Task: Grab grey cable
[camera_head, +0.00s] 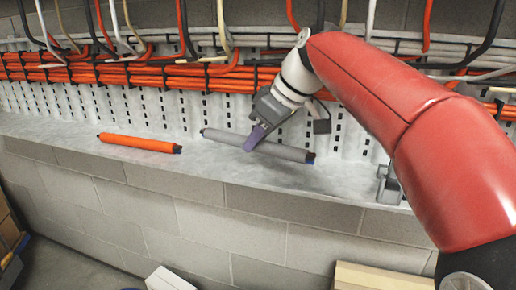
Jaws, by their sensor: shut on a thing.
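The grey cable (226,137) is a short straight length with dark ends, at the middle of the grey ledge (190,168). My gripper (256,137) comes down on it from above, with purple fingers around its middle part. The fingers are shut on the cable and hide a small part of it. From this view I cannot tell whether the cable touches the ledge or is slightly raised.
An orange cable (138,143) lies on the ledge to the left. Orange cable bundles (130,73) run along the perforated back panel. A metal bracket (389,185) stands at the ledge's right. Boxes (168,279) sit on the floor below the block wall.

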